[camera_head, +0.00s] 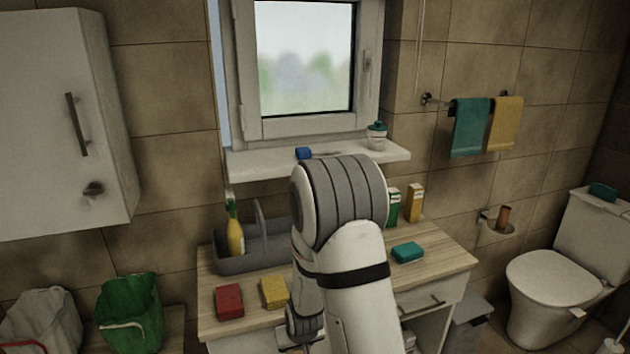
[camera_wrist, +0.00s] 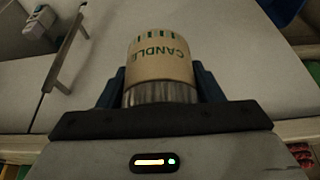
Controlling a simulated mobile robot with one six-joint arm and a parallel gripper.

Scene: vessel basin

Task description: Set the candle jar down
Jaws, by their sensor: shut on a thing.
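The candle jar (camera_wrist: 160,58) shows in the wrist view, with a tan label reading CANDLE and a silvery band at its near end. My gripper (camera_wrist: 160,78) is shut on it, with one blue finger on each side. In the head view my arm reaches down in front of the counter (camera_head: 450,258). The gripper's fingers and the jar do not show there.
The counter bears a grey caddy (camera_head: 262,262) with a yellow bottle, a red block (camera_head: 229,302), a yellow block (camera_head: 274,291) and a teal block (camera_head: 407,252). In the wrist view, a pale panel with a handle (camera_wrist: 66,52) lies beyond the jar.

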